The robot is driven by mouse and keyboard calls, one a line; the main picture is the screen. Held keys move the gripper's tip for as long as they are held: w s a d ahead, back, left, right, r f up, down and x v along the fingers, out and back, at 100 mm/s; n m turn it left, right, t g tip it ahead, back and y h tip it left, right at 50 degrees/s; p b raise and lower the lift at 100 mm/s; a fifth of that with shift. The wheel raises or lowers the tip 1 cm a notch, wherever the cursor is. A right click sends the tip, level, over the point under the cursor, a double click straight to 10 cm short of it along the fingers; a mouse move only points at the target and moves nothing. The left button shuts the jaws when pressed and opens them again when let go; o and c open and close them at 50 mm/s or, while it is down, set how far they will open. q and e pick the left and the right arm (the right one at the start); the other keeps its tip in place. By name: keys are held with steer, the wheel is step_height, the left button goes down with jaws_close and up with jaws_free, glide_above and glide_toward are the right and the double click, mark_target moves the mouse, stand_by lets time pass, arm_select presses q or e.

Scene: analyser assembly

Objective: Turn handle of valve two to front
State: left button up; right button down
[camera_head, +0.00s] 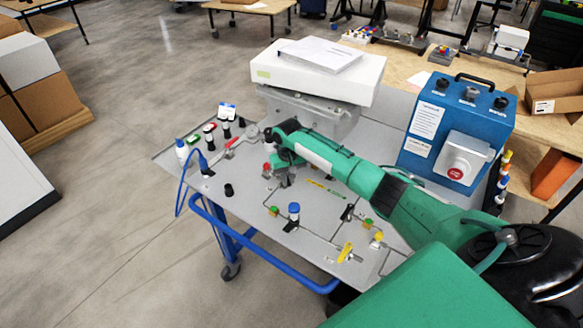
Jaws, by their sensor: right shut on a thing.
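My right arm reaches in from the lower right across the grey cart top (250,195). My right gripper (286,182) points down at the middle of the panel and is shut on a small valve handle, which its fingers mostly hide. A red part (267,168) shows just left of the fingers. I cannot read a label saying which valve this is, nor tell the handle's exact angle. A yellow valve handle (345,252) stands tilted near the front right, apart from the gripper. My left gripper is not in view.
A blue-capped fitting (293,211) and a black knob (229,190) stand in front of the gripper. Behind it is a white box (315,70) on a stand. Small bottles line the left edge.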

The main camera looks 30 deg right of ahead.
steer(key=m+p, duration=0.1)
steer(key=m, duration=0.1)
steer(key=a+m+p, duration=0.1)
steer(key=shift+w+a+r+p, duration=0.1)
steer(key=shift+w+r+p, duration=0.1)
steer(key=shift+r+p, duration=0.1)
steer(key=m+p, duration=0.1)
steer(key=a+m+p, duration=0.1)
steer(key=shift+w+f+m, duration=0.1)
steer(key=shift+w+m, duration=0.2)
steer(key=shift+w, duration=0.05)
steer(key=shift+w+a+m+p, duration=0.15)
steer(key=shift+w+m+p, duration=0.1)
steer(key=shift+m, duration=0.35)
steer(key=shift+w+a+m+p, duration=0.15)
steer(key=shift+m+p, duration=0.05)
steer(key=shift+m, duration=0.4)
steer(key=shift+w+a+f+m+p, duration=0.15)
steer(key=shift+w+m, duration=0.1)
steer(key=shift+m, duration=0.4)
steer(key=shift+w+r+m+p, duration=0.1)
steer(key=shift+w+m+p, duration=0.1)
steer(key=shift+m, duration=0.45)
steer(key=shift+w, duration=0.1)
steer(key=c, duration=1.4)
jaws_free()
steer(key=shift+f, duration=0.1)
step_height(320, 180, up, 14)
steer(key=b, duration=0.2)
steer(key=shift+b, duration=0.3)
